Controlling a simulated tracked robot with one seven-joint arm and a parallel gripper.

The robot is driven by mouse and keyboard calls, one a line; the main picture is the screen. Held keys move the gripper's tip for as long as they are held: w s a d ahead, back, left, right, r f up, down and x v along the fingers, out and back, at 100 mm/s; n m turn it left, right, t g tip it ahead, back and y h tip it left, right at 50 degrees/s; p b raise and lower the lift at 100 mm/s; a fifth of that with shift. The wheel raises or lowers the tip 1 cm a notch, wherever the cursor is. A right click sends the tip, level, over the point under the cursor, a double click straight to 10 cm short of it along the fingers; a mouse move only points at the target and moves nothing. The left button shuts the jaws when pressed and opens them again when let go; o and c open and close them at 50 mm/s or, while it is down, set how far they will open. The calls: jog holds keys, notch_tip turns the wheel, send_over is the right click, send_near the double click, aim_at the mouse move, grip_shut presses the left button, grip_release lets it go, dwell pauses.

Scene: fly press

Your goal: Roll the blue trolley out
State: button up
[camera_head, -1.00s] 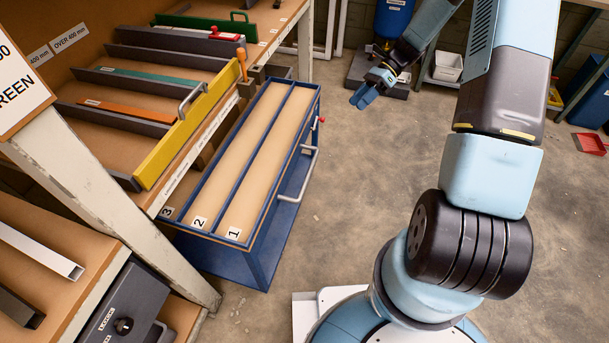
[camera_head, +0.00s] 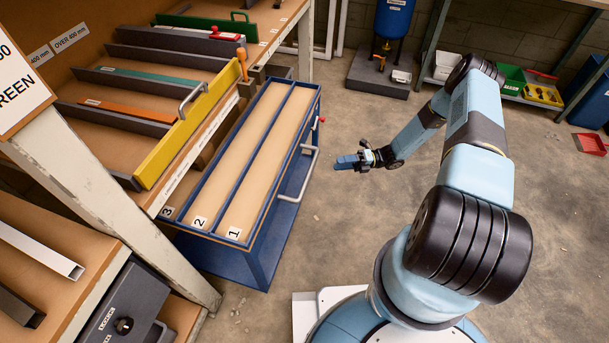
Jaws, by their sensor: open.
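The blue trolley (camera_head: 262,255) stands against the front of the rack at left centre, its long axis running from near to far. Its top has three long tan lanes, marked 1, 2 and 3 at the near end. A grey bar handle (camera_head: 311,170) sticks out from its right side, with a small red knob (camera_head: 322,119) beyond it. My gripper (camera_head: 344,162) is open and empty, to the right of the handle and apart from it, its blue fingers pointing left. The gap between the fingers is hard to see from this angle.
The rack (camera_head: 135,220) holds dividers, a yellow front bar (camera_head: 190,130) and an orange-handled part (camera_head: 241,64) close to the trolley's far left. The floor (camera_head: 350,240) right of the trolley is clear. A blue tank (camera_head: 393,18) on a plinth stands behind. A red dustpan (camera_head: 589,144) lies far right.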

notch_tip(320, 180, down, 5)
jog(key=s+a+m+t+y, duration=0.1)
jog(key=s+a+m+t, duration=0.1)
jog(key=m, duration=0.1)
jog(key=a+r, duration=0.2)
jog(key=a, duration=1.1)
jog(key=shift+s, duration=0.3)
grip_shut()
